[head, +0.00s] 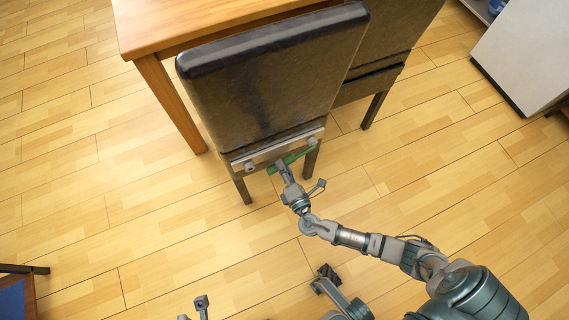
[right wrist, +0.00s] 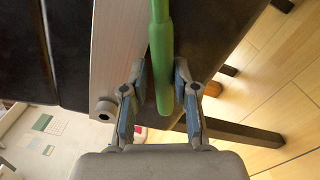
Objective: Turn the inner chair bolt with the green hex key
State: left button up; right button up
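The dark chair (head: 265,85) has a pale metal bar (head: 262,157) across its lower back. A bolt (head: 250,166) shows near the bar's left end. In the right wrist view, a bolt with a dark socket (right wrist: 104,107) sits on the bar's end (right wrist: 118,50). I cannot tell which is the inner bolt. The green hex key (head: 297,157) lies slantwise in front of the bar; its shaft (right wrist: 162,50) runs between the fingers of my right gripper (right wrist: 160,85). The fingers are apart, with gaps beside the key.
A wooden table (head: 180,30) stands behind the chair, its leg (head: 170,105) to the left. A second dark chair (head: 395,45) stands close on the right. A pale cabinet (head: 525,60) is at upper right. The wooden floor (head: 100,220) is mostly clear.

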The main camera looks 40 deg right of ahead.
jog(key=shift+r, duration=0.1)
jog(key=shift+w+a+r+m, duration=0.1)
jog(key=shift+a+r+m, duration=0.15)
jog(key=shift+r+m, duration=0.6)
jog(key=shift+a+r+m, duration=0.25)
jog(key=shift+r+m, duration=0.6)
jog(key=shift+d+r+m+p, duration=0.15)
jog(key=shift+r+m+p, duration=0.15)
jog(key=shift+r+m, duration=1.55)
jog(key=r+m, duration=0.1)
jog(key=d+r+m, duration=0.1)
jog(key=r, duration=0.1)
jog(key=shift+r+m+p, duration=0.15)
jog(key=shift+m+p, duration=0.15)
jog(key=shift+m, duration=0.05)
jog(key=shift+s+d+r, duration=0.15)
jog(key=shift+s, duration=0.05)
jog(key=shift+m, duration=0.3)
